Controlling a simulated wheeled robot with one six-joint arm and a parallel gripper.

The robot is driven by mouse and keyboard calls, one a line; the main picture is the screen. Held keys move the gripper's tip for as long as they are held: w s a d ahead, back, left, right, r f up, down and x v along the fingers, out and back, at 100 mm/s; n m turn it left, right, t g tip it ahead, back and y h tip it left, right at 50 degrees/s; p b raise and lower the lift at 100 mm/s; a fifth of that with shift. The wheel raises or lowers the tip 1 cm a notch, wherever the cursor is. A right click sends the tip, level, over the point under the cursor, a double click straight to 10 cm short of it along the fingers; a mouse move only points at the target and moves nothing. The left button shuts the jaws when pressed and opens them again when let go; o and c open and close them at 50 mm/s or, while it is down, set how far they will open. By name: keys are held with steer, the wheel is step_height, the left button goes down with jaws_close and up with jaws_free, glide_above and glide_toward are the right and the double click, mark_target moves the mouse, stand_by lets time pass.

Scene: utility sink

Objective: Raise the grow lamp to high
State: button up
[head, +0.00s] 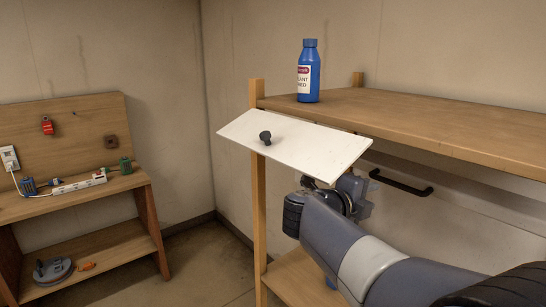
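A flat white panel (300,150) with a dark knob (265,137) on its face hangs tilted at the left end of the wooden shelf unit. It looks like the grow lamp, but I cannot be sure. A black bar handle (401,182) shows below the shelf top, to the right of the panel. My gripper (342,188) is just below the right part of the panel, left of the handle. The panel and my own arm hide much of it. Its fingers are not clear, and I cannot tell whether it touches anything.
A blue bottle (309,75) stands on the wooden shelf top (430,112). A wooden post (259,210) stands at the shelf's left front. A low bench (75,205) at the left carries a white power strip (78,184) and plugs. Open floor lies between bench and shelf.

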mark_target(396, 184)
steer(key=p+x, duration=0.1)
steer(key=x, duration=0.3)
steer(key=r+p+x, duration=0.1)
steer(key=x, duration=0.4)
steer(key=p+x, duration=0.1)
steer(key=x, duration=0.4)
steer(key=shift+d+r, duration=0.15)
steer(key=shift+r, duration=0.1)
